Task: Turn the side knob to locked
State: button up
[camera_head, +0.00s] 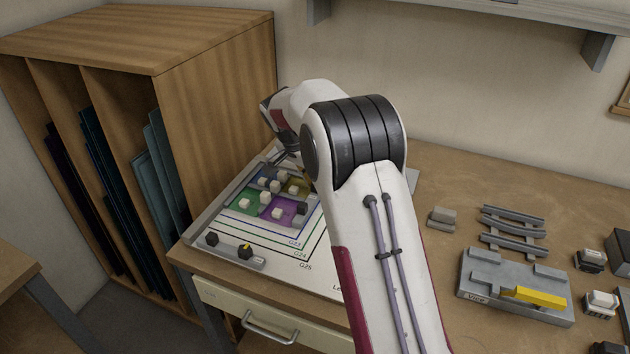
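Two small black knobs sit on a grey strip (230,251) along the front left edge of the light board (278,238). The left knob (211,239) is plain dark. The right knob (246,252) has a yellow mark on top. No lock label is readable, and I cannot tell which knob is the side knob. My gripper (284,158) is over the back of the board, well behind both knobs and touching neither. Its fingers are small and partly covered by my arm, so their opening is unclear.
Several white blocks (265,197) stand on the board's coloured panel. A wooden rack (217,100) holding dark sheets rises close on the left. On the right are a grey fixture with a yellow bar (538,297) and a slatted grey rack (511,231). A drawer (270,318) is below.

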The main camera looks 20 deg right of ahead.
jog(key=o, duration=1.1)
jog(key=shift+s+n, duration=0.1)
jog(key=shift+n, duration=0.4)
jog(key=shift+d+n+t+y, duration=0.1)
jog(key=shift+n+t+y, duration=0.5)
jog(key=shift+n, duration=1.2)
jog(key=shift+n, duration=0.5)
jog(key=shift+s+d+n+t+y, duration=0.15)
jog(key=shift+n+y, duration=0.3)
jog(key=shift+n, duration=0.6)
jog(key=shift+w+n+t+y, duration=0.1)
jog(key=shift+n+t+y, duration=0.3)
jog(key=shift+n, duration=0.7)
jog(key=shift+s+d+n+t+y, duration=0.1)
jog(key=shift+n+y, duration=0.45)
jog(key=shift+n, duration=0.5)
